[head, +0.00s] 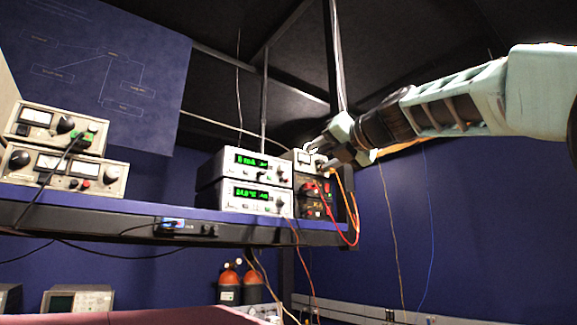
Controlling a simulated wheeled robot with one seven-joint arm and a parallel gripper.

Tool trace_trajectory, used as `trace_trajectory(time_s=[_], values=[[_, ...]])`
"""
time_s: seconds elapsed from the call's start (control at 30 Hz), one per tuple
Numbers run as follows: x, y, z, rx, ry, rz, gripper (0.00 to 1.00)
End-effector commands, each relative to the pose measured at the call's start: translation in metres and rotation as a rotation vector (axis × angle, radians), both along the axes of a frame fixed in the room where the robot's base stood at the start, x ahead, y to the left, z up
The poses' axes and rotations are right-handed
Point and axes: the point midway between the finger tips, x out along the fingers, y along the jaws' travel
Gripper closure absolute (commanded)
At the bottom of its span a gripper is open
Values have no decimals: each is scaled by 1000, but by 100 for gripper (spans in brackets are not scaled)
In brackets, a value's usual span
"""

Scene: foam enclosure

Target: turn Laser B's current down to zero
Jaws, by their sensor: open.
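Two stacked white instruments with green displays stand on the blue shelf near the middle of the head view: an upper unit (242,165) and a lower unit (245,200). Each has a knob and small controls at the right of its front. Their labels and digits are too small to read surely, so I cannot tell which is Laser B. My gripper (313,156) is open and empty.
The shelf (130,203) carries two power supplies (60,130) with meters and a black cable at left. Red and orange cables (352,232) hang below my gripper. A thin metal post (264,100) rises behind the stack. Orange-topped bottles (229,280) stand below the shelf.

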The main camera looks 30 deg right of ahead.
Motion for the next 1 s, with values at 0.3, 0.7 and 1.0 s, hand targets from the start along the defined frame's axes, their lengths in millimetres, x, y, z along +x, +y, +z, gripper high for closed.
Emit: trace_trajectory(time_s=[0.3, 0.7, 1.0], values=[[-6, -10, 25, 104, -45, -25, 55], [25, -10, 26, 100, -41, -28, 55], [49, -11, 24, 102, -39, -33, 55]])
